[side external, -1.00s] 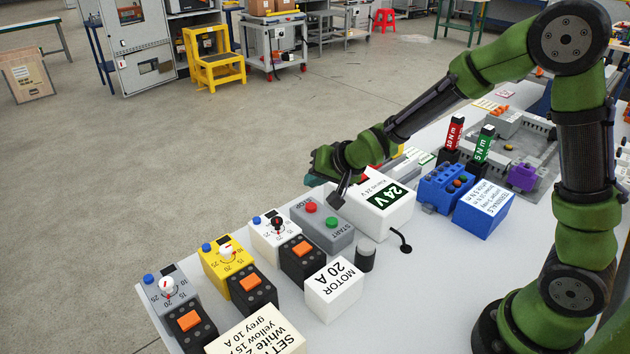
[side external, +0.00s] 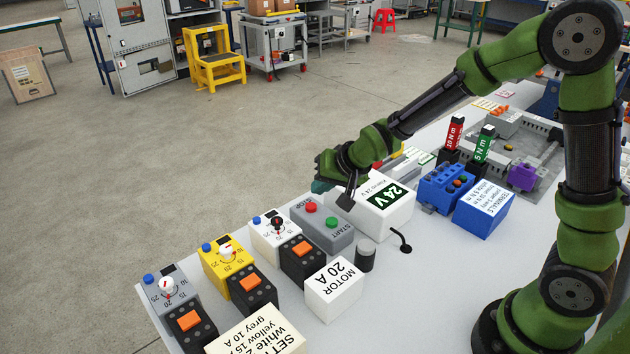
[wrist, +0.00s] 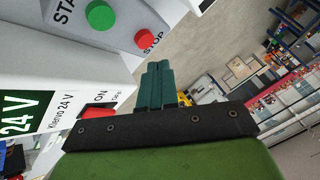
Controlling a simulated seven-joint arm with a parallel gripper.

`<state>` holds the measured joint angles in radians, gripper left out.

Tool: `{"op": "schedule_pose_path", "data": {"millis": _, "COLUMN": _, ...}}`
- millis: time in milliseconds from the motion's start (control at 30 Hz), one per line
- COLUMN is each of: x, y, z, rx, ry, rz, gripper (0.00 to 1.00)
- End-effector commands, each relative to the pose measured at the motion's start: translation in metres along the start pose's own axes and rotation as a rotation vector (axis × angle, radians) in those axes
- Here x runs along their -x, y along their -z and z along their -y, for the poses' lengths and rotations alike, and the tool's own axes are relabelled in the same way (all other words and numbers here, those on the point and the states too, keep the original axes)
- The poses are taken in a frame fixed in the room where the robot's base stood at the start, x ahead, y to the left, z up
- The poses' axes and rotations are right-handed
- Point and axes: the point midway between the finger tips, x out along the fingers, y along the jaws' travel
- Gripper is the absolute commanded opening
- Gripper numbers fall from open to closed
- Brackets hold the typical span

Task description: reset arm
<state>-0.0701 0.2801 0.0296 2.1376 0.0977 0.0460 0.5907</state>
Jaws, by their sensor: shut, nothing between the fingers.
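My gripper (side external: 324,184) is at the far side of the table, above and behind the start/stop box and the 24 V box. In the wrist view its dark green fingers (wrist: 158,84) are together, with nothing between them. The grey start/stop box (side external: 322,226) has a red and a green button; its red button (wrist: 145,39) and green button (wrist: 99,14) also show in the wrist view. The white 24 V box (side external: 388,208) has a red ON switch (wrist: 98,112), which shows near the finger base in the wrist view.
Grey, yellow (side external: 228,257) and white dial units with orange-switched blocks stand at the left. A MOTOR 20 A block (side external: 334,288), a dark cylinder (side external: 365,258) and a blue terminal box (side external: 480,205) stand nearby. Red and green torque tools (side external: 484,143) stand upright behind. Open floor lies beyond the table.

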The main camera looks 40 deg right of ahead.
Motion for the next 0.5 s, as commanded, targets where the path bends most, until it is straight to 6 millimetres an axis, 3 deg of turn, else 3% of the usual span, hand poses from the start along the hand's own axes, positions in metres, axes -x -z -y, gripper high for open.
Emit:
{"op": "schedule_pose_path", "data": {"millis": 167, "x": 0.052, "y": -0.023, "z": -0.019, "rx": 0.088, "ry": -0.063, "rz": 0.115, "gripper": 0.00}}
{"op": "schedule_pose_path", "data": {"millis": 500, "x": 0.181, "y": -0.064, "z": -0.045, "rx": 0.209, "ry": -0.039, "rz": 0.213, "gripper": 0.00}}
